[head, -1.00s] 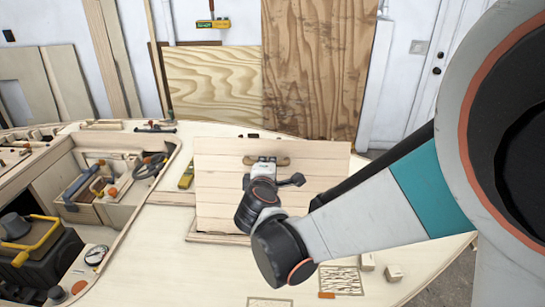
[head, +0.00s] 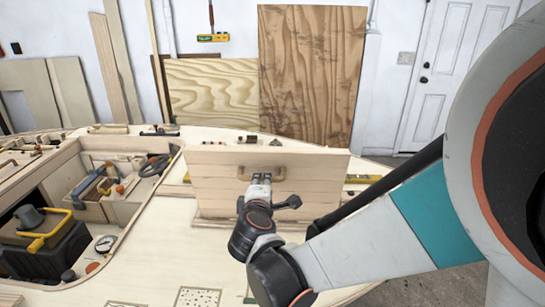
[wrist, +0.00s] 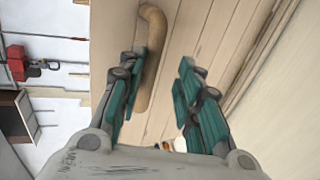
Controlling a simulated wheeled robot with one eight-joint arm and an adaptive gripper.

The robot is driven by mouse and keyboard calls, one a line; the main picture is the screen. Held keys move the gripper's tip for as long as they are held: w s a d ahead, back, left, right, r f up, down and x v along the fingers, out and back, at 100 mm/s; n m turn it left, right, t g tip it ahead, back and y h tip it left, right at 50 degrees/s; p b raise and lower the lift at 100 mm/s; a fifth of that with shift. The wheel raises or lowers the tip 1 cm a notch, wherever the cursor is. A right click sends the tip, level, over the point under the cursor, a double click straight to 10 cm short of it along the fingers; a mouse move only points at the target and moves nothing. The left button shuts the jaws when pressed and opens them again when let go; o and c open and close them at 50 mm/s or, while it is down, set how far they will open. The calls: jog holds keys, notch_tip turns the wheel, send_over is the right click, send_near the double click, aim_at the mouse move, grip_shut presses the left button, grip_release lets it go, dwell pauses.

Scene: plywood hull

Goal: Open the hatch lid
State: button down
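The hatch lid (head: 221,187) is a pale planked panel standing steeply raised on the plywood deck, its handle side facing me. Its wooden bar handle (head: 262,169) is near the top edge and also shows in the wrist view (wrist: 154,25). My gripper (head: 261,178) is at the handle, in front of the lid. In the wrist view my gripper (wrist: 160,88) has its two teal-padded fingers apart. The handle runs close along the left finger, which hides part of it; I cannot tell whether they touch. The opening behind the lid is hidden.
To the left is a recessed cockpit (head: 125,195) with tools, and a black toolbox (head: 40,245) with a yellow handle. A yellow level (head: 362,179) shows beyond the lid at right. The deck (head: 165,245) in front left of the lid is mostly bare.

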jog(key=shift+d+f, duration=0.15)
jog(key=shift+f, duration=0.25)
jog(key=c, duration=1.6)
grip_release()
jog(key=shift+o, duration=0.2)
jog(key=shift+w+f, duration=0.1)
jog(key=shift+w, duration=0.25)
